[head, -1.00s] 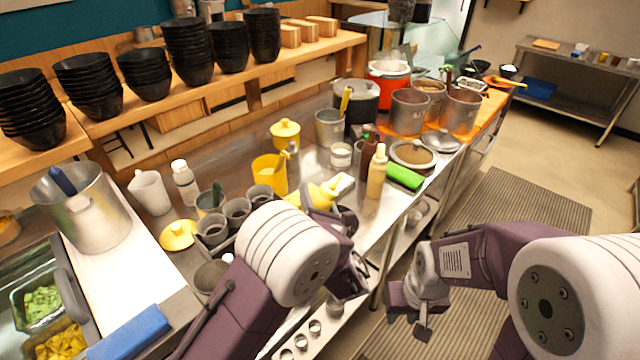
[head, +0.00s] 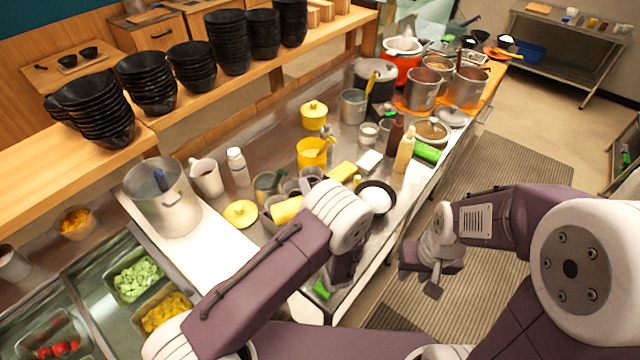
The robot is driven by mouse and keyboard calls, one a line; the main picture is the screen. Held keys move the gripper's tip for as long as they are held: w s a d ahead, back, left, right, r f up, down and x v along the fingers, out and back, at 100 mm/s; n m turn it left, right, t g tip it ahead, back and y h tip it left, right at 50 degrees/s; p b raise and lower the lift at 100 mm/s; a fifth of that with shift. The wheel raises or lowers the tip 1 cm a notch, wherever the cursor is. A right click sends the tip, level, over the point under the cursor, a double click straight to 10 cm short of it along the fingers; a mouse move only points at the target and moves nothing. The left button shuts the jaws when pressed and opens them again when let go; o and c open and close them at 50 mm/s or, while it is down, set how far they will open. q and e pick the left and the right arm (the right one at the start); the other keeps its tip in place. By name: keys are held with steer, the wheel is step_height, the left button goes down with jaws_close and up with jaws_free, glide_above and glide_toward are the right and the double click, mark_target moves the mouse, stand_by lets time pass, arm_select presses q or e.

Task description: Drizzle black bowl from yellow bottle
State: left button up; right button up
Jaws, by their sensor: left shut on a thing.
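The black bowl (head: 361,206) stands on the steel counter with white, rice-like food in it. The yellow bottle (head: 287,209) lies tilted across my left wrist, its body showing left of the wrist. A yellow tip shows right of the wrist, by the bowl's upper left rim. My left gripper (head: 318,197) is shut on the bottle, its fingers mostly hidden by my own wrist. I see no stream from the tip. My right gripper (head: 425,282) hangs in front of the counter over the floor mat, apart from the bowl; its jaw opening is unclear.
A cream bottle (head: 404,150) and a dark brown bottle (head: 393,134) stand behind the bowl. A yellow block (head: 343,170), a yellow pitcher (head: 312,154), a yellow lid (head: 240,213) and a large steel pot (head: 161,201) crowd the counter. Stacked black bowls line the shelf.

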arm_select(q)
steer(key=shift+w+d+f+m+p, duration=0.1)
steer(key=shift+w+d+m+p, duration=0.45)
steer(key=shift+m, duration=2)
steer(key=shift+w+d+f+m, duration=0.15)
steer(key=shift+d+m, duration=0.85)
steer(key=shift+m, duration=1.6)
steer(key=shift+w+d+f+m+p, duration=0.1)
steer(key=shift+w+d+m+p, duration=0.45)
steer(key=shift+m, duration=2)
steer(key=shift+s+d+b, duration=0.15)
steer(key=shift+s+b, duration=0.1)
steer(key=shift+b, duration=0.05)
